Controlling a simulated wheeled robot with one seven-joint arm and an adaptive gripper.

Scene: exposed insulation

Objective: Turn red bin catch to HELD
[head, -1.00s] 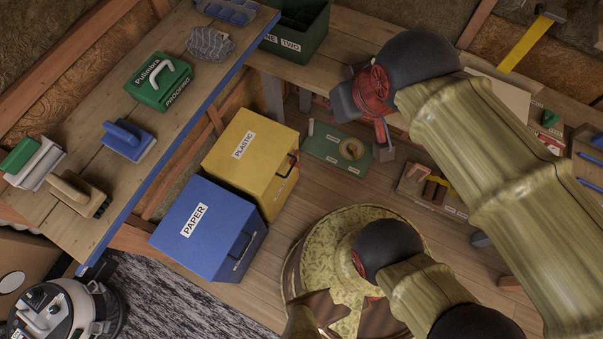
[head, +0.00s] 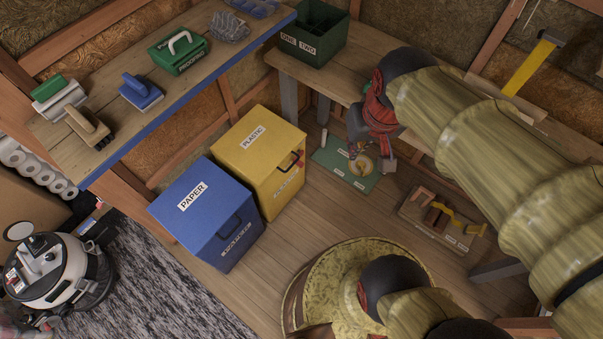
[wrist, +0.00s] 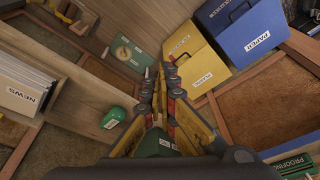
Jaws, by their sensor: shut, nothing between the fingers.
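The yellow PLASTIC bin (head: 262,158) stands on the floor, with a black handle on its front. A small red piece (head: 299,163) shows beside that handle; it may be the catch, but its setting is too small to read.
The blue PAPER bin (head: 205,210) stands against the yellow bin. A blue-edged shelf (head: 190,85) with brushes and a green box is above left. A green ONE/TWO crate (head: 310,35) sits on the back bench.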

